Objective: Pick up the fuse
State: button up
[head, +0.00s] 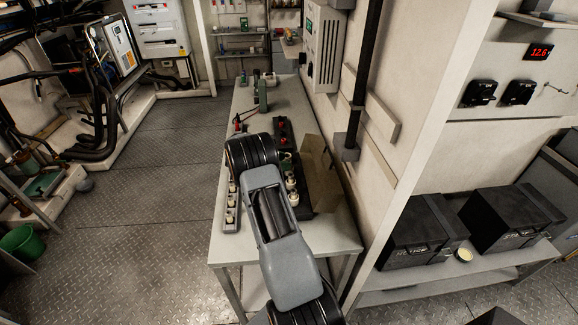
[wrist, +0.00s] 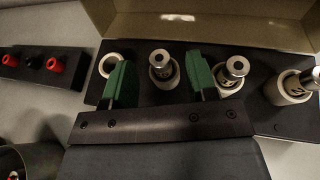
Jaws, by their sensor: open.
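My gripper (wrist: 160,84) shows in the wrist view, its two green fingers apart and empty. A fuse (wrist: 160,60) with a silver cap stands in a cream holder on a black base (wrist: 265,125). It appears between and just beyond the fingertips; I cannot tell the exact depth gap. A second silver-capped fuse (wrist: 236,67) stands right of the right finger, and a third (wrist: 308,78) is at the right edge. A cream ring-shaped holder (wrist: 108,62) by the left finger shows no silver cap. In the head view my arm hides the gripper and part of the base.
A pale strip with several cream holders (head: 231,205) lies on the left edge of the bench (head: 325,240). A black block with red and black terminals (wrist: 40,64) is at left in the wrist view.

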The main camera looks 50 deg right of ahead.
jog(key=x, duration=0.3)
jog(key=shift+d+f+p, duration=0.1)
jog(key=shift+p, duration=0.25)
grip_shut()
